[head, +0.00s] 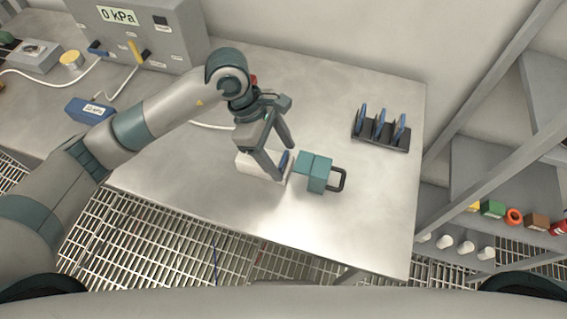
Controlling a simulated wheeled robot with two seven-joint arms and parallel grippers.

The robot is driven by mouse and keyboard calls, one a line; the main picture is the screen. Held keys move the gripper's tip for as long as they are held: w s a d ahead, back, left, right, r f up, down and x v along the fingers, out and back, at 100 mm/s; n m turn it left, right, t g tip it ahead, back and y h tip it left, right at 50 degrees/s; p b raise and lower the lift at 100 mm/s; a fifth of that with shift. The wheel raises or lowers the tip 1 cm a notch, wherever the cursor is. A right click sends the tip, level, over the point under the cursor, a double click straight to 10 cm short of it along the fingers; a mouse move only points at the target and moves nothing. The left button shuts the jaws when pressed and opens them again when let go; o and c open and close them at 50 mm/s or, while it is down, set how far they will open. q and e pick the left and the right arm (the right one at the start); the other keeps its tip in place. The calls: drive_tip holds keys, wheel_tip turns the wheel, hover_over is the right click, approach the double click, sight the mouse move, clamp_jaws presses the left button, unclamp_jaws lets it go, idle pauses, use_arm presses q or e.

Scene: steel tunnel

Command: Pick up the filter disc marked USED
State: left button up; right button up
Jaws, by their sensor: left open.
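My left gripper (281,161) is open over a white holder (249,169) on the steel table. A blue disc (284,159) stands on edge in or at this holder, close to the two fingertips. I cannot tell whether the fingers touch it. Several more blue discs (379,123) stand upright in a dark rack (371,141) at the right of the table. No USED mark can be read on any disc in this view. My right gripper is not in view.
A teal block with a dark handle (315,174) stands just right of the gripper. A grey box reading 0 kPa (185,35) and a blue gauge (90,110) with cables are at the left. Shelves with coloured items (493,209) stand right. The table's front right is clear.

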use_arm(q)
drive_tip(key=c, duration=1.1)
drive_tip(key=shift+r, duration=0.1)
drive_tip(key=shift+c, duration=0.2)
